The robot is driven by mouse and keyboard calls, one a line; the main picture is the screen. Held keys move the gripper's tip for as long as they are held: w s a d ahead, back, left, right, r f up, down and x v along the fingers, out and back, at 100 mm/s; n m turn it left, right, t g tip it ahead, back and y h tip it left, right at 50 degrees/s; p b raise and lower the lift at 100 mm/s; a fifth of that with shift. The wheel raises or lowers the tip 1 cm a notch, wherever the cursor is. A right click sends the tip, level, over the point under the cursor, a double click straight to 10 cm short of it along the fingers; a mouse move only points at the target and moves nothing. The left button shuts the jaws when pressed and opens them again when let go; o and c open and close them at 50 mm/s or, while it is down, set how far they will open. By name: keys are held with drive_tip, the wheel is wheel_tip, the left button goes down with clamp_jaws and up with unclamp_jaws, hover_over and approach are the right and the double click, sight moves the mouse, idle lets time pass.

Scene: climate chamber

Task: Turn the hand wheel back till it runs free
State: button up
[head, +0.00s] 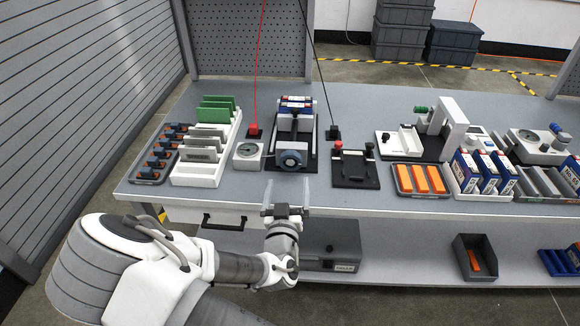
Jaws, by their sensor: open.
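The hand wheel (290,159) is a round blue-grey knob on the front of a dark clamp-like device (309,150) near the middle of the bench. Blue and white blocks (297,104) sit at the top of this device. My gripper (287,207) is in front of the bench's front edge, below the hand wheel in the picture. Its two fingers point toward the bench and stand apart, with nothing between them. It does not touch the wheel. Fine markings on the wheel are too small to read.
A white gauge box (248,155) stands left of the wheel, and a black switch box (355,168) stands right. Red and black cables hang over the bench (210,205). Orange blocks (419,178) lie in a tray further right. A drawer handle (222,222) juts out below the bench top.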

sight(290, 164)
drive_tip(key=w, duration=0.8)
drive_tip(key=shift+d, duration=0.15)
drive_tip(key=shift+c, duration=0.2)
